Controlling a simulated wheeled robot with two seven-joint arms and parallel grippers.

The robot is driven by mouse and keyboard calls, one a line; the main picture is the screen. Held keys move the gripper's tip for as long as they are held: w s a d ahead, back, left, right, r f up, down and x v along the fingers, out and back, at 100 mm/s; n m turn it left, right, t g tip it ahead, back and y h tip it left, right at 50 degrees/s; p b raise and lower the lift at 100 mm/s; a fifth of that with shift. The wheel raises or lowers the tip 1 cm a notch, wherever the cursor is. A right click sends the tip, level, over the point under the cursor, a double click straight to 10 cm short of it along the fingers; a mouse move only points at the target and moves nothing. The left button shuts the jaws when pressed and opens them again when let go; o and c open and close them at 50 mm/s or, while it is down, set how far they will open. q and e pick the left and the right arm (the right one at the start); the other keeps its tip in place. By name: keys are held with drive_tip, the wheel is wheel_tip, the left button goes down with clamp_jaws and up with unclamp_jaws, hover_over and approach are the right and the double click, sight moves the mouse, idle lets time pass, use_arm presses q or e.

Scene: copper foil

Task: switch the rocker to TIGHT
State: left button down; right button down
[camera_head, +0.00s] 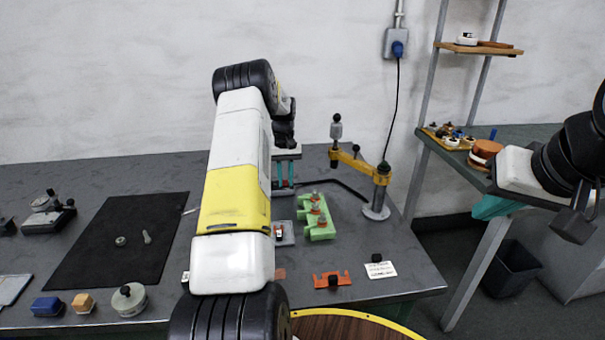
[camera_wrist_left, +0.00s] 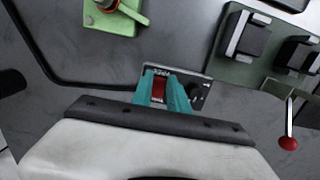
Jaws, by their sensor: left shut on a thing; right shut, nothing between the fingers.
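In the left wrist view, the red rocker (camera_wrist_left: 159,86) sits in a small grey panel (camera_wrist_left: 194,80) with lettering too small to read. My left gripper (camera_wrist_left: 162,92) has its teal fingers shut on the rocker, one on each side. The fingers hide parts of it, and its tilt cannot be told. In the head view, my left gripper (camera_head: 283,177) points down at the table behind my forearm. My right gripper (camera_head: 490,207) is shut and empty, far off to the right near the side bench.
A green block (camera_head: 317,217) stands right of the left fingers; it also shows in the left wrist view (camera_wrist_left: 113,18). A yellow-armed stand (camera_head: 362,168) rises farther right. A red-tipped lever (camera_wrist_left: 289,141) and black blocks (camera_wrist_left: 250,38) are near the panel. A dark mat (camera_head: 115,235) lies left.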

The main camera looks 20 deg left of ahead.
use_arm(q)
drive_tip(key=shift+w+a+g+h, duration=0.2)
drive_tip(key=shift+w+g+h, duration=0.2)
drive_tip(key=shift+g, duration=0.5)
drive_tip(key=shift+r+g, duration=0.15)
drive_tip(key=shift+g, duration=0.15)
drive_tip(key=c, duration=1.3)
unclamp_jaws()
drive_tip(key=shift+r, duration=0.1)
